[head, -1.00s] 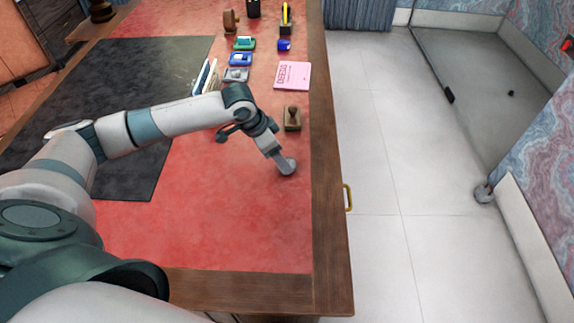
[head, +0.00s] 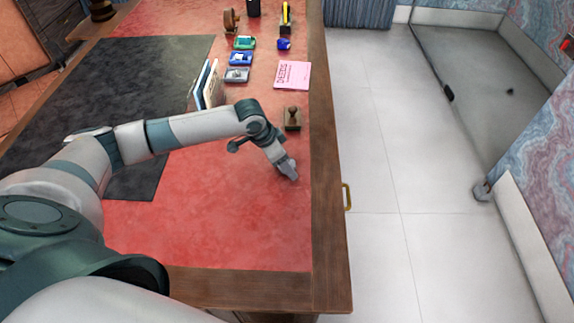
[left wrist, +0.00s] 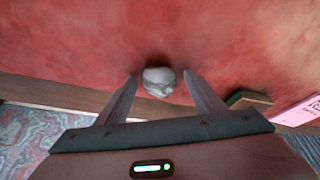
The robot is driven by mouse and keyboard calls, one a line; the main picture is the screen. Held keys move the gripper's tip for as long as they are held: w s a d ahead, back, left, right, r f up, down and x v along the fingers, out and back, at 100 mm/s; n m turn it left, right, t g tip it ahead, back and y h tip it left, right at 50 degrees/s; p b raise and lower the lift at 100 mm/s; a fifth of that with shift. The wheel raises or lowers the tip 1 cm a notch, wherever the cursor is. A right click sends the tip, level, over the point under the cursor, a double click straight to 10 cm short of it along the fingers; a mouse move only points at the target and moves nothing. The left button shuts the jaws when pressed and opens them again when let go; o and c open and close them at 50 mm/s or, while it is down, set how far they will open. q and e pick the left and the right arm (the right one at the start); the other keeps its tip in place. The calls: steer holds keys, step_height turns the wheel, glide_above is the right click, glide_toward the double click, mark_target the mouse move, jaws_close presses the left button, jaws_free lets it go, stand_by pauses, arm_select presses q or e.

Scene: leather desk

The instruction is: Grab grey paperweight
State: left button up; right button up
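The grey paperweight (left wrist: 159,81) is a small rounded grey lump on the red desk top. In the left wrist view it lies just beyond and between the two fingertips of my left gripper (left wrist: 160,82), which is open, with a gap on each side. In the head view my left gripper (head: 290,172) is low over the right part of the desk and largely covers the paperweight, so I cannot tell the two apart there. My right gripper is not in view.
A wooden stamp (head: 292,117) stands just behind the left gripper, with a pink pad (head: 292,75) farther back. Upright books (head: 207,84) and several small coloured boxes stand farther left and back. The desk's wooden edge (head: 331,210) is close on the right. The red surface in front is clear.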

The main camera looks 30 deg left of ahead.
mark_target(291, 160)
arm_select(q)
steer(key=c, duration=1.1)
steer(key=shift+o, duration=0.2)
steer(key=shift+r, duration=0.1)
